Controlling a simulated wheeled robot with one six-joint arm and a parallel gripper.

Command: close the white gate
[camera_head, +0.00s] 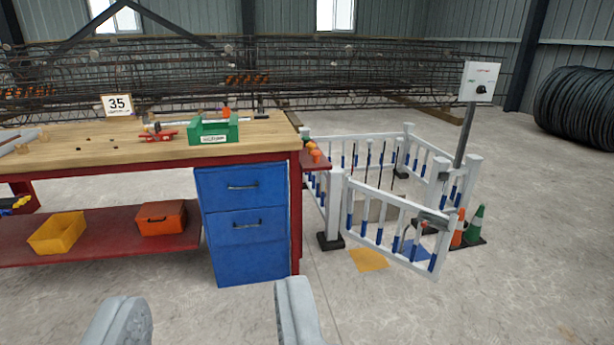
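The white gate (393,226) is a low white panel with blue-banded bars, to the right of the workbench. It is hinged at the white post (335,209) on its left and stands swung outward. Its free right end is apart from the right post (471,182), leaving a gap. A grey latch or handle piece (432,219) sits near its free end. My gripper (208,315) is at the bottom of the picture, its two grey fingers wide apart, with nothing between them. It is well short of the gate and to its left.
A red-framed workbench (100,168) with blue drawers (243,222) stands ahead and left. A green caddy (214,130) is on top. Cones (476,224) stand beside the right post. Concrete floor is clear at front right.

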